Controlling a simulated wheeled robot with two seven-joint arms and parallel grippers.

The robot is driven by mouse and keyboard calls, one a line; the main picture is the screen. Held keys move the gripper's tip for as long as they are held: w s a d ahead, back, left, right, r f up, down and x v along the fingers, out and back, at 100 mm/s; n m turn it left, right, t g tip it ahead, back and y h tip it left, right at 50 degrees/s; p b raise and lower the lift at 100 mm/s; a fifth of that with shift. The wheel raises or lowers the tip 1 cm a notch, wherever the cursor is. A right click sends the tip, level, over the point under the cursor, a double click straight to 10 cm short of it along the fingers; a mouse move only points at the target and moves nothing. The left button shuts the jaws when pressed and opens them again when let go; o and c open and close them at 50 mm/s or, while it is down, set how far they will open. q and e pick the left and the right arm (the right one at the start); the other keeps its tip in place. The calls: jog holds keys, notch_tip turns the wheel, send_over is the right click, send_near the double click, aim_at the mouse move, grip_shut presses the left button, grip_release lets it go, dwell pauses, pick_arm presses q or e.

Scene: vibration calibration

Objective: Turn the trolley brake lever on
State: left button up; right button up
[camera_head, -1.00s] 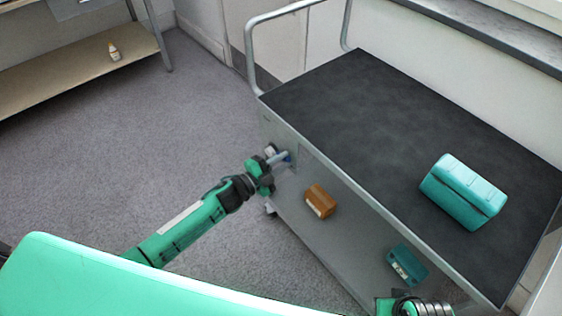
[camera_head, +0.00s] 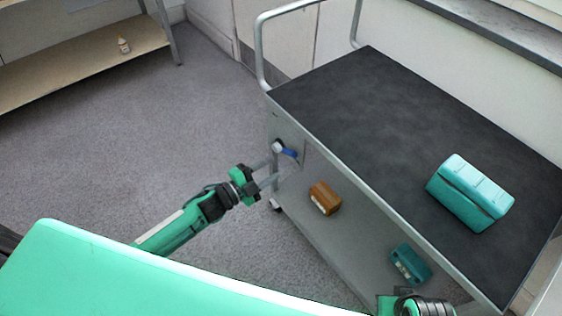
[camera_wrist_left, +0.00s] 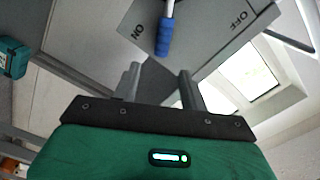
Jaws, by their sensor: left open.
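The trolley (camera_head: 400,130) stands at the right, with a dark top. Its brake lever (camera_head: 288,153) has a blue handle on the near end panel; in the left wrist view the lever (camera_wrist_left: 164,38) has its blue end close beside the ON mark (camera_wrist_left: 138,31), and the OFF mark (camera_wrist_left: 239,21) is to the right. My left gripper (camera_head: 271,173) is open, its fingers just below and left of the lever in the head view. In the left wrist view its fingers (camera_wrist_left: 158,78) are apart and empty, short of the handle. Part of my right arm shows at the bottom edge; its fingers are hidden.
A turquoise case (camera_head: 470,192) rests on the trolley top. A brown box (camera_head: 325,198) and a teal box (camera_head: 410,264) are on the lower shelf. A shelf unit (camera_head: 80,70) with a small bottle (camera_head: 124,43) stands back left. The floor between is clear.

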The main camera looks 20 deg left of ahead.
pick_arm(q)
jog(key=v, duration=0.6)
jog(key=shift+s+a, duration=0.15)
jog(key=shift+s, duration=0.05)
dwell(0.4)
